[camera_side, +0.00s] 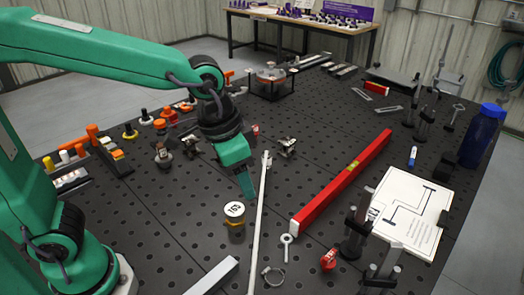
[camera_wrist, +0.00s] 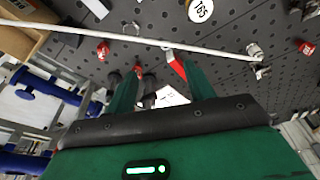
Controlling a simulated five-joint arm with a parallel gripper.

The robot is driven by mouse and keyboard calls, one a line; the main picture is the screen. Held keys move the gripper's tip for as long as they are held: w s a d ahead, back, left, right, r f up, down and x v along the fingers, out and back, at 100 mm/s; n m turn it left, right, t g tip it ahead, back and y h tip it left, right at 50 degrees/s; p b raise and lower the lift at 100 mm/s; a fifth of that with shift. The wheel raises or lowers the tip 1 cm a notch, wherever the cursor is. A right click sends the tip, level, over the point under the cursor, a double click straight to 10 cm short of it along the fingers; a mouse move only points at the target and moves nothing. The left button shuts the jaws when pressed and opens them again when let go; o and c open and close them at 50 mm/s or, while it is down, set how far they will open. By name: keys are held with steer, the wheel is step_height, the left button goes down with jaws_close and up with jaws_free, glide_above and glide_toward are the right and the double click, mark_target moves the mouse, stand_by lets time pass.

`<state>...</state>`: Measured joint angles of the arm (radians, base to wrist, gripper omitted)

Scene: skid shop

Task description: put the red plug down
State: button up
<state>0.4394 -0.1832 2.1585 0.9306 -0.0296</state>
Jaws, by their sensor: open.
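My gripper (camera_side: 247,188) is open above the dark perforated bench, left of the long white rod. In the wrist view its green fingers (camera_wrist: 160,85) stand apart with nothing held between them. Two small red pieces could be the red plug, and I cannot tell which. One, with pale marks, stands at the front right of the side view (camera_side: 328,260); a red piece also shows at upper left in the wrist view (camera_wrist: 103,50).
A numbered jar (camera_side: 235,222) stands close below my gripper. The white rod (camera_side: 259,220) and red level (camera_side: 342,180) lie across the bench. Clamps (camera_side: 355,232) and a white card (camera_side: 412,212) occupy the right. Small parts crowd the left. Bare bench lies between rod and level.

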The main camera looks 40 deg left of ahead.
steer(key=s+a+r+n+t, duration=0.1)
steer(key=s+a+n, duration=0.1)
steer(key=s+a, duration=0.2)
steer(key=s+a+r+n+t+y, duration=0.1)
steer(key=s+a, duration=0.3)
steer(key=a, duration=0.6)
steer(key=shift+a+n+t, duration=0.2)
steer(key=shift+n+t, duration=0.4)
steer(key=shift+n, duration=0.2)
steer(key=shift+o, duration=0.2)
steer(key=shift+r, duration=0.15)
steer(key=w+a+m+y, duration=0.1)
steer(key=w+a, duration=0.2)
steer(key=w, duration=0.9)
steer(key=w+a, duration=0.4)
steer(key=w, duration=0.7)
steer(key=w+a+f+m, duration=0.1)
steer(key=w+a+f, duration=0.4)
steer(key=w+f, duration=0.3)
steer(key=w+a+f+t+y, duration=0.1)
steer(key=w+a+f, duration=0.5)
steer(key=w+f, duration=0.2)
steer(key=shift+w+a+m, duration=0.2)
steer(key=shift+w+m, duration=0.2)
steer(key=shift+w, duration=0.25)
